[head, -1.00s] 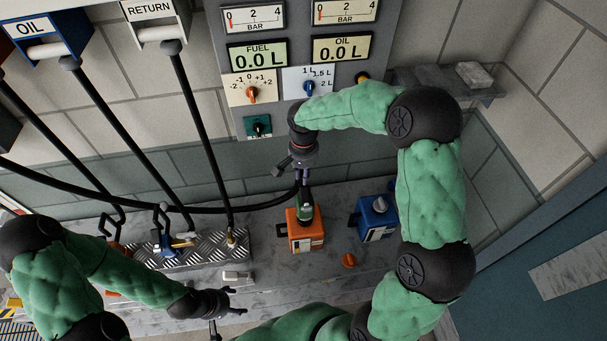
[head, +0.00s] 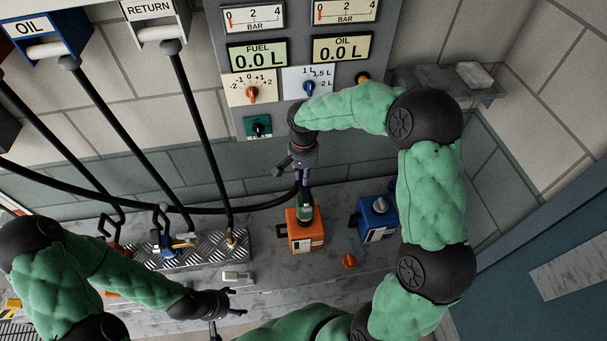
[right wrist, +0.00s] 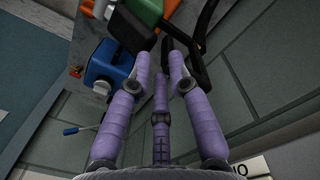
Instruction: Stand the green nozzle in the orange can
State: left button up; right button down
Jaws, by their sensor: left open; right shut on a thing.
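The orange can (head: 306,240) stands upright on the grey bench. The green nozzle (head: 305,212) is over the top of the can, its green body low against the can's top. Its spout is hidden, so I cannot tell how deep it sits. My right gripper (head: 304,181) is shut on the nozzle from above. In the right wrist view its purple fingers (right wrist: 160,78) close around the nozzle's black part, with the green body (right wrist: 150,10) beyond. My left gripper (head: 236,301) is open and empty, low in front of the bench, left of the can.
A blue can (head: 377,224) stands right of the orange can. An orange cap (head: 349,261) lies in front on the bench (head: 385,265). A ridged metal holder (head: 205,254) with other nozzles stands left. A black hose (head: 240,210) runs to the nozzle. A gauge panel (head: 285,100) is behind.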

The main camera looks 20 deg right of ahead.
jog(key=shift+f+b, duration=0.95)
jog(key=shift+f, duration=0.35)
jog(key=c, duration=1.1)
grip_release()
notch_tip(320, 180, up, 12)
jog(key=shift+w+r, duration=0.1)
jog(key=shift+w, duration=0.05)
